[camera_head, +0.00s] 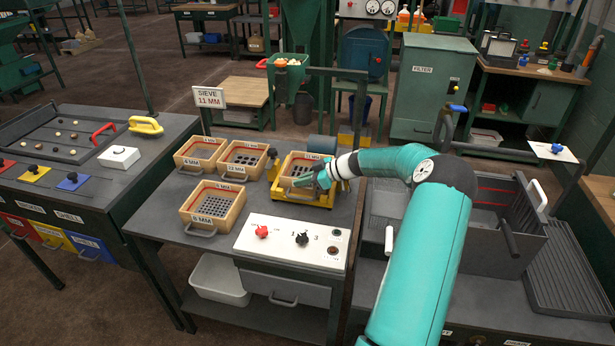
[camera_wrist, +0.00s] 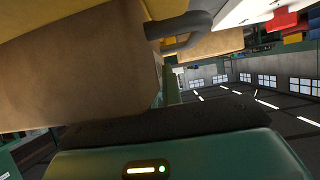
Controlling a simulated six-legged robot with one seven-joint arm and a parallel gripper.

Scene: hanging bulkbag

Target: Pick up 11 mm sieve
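The sieve in the yellow frame (camera_head: 318,203) is a tan wooden box (camera_head: 297,163) with a label that seems to read 11 MM. My gripper (camera_head: 318,181) is at the front right of this sieve, close to or touching it; part of the sieve is hidden behind it. In the wrist view a tan wooden wall (camera_wrist: 75,75) fills the upper left, with a dark bar handle (camera_wrist: 180,27) at its right. A dark finger pad lies close below the wood. Whether the fingers are closed on anything is unclear.
Other sieves marked 6 MM (camera_head: 187,161), 13 MM (camera_head: 232,170) and 8 MM (camera_head: 201,221) stand to the left on the dark bench. A sign (camera_head: 210,97) reads SIEVE 11 MM. A control panel (camera_head: 283,246) with knobs is in front. A grey bin (camera_head: 486,240) stands right.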

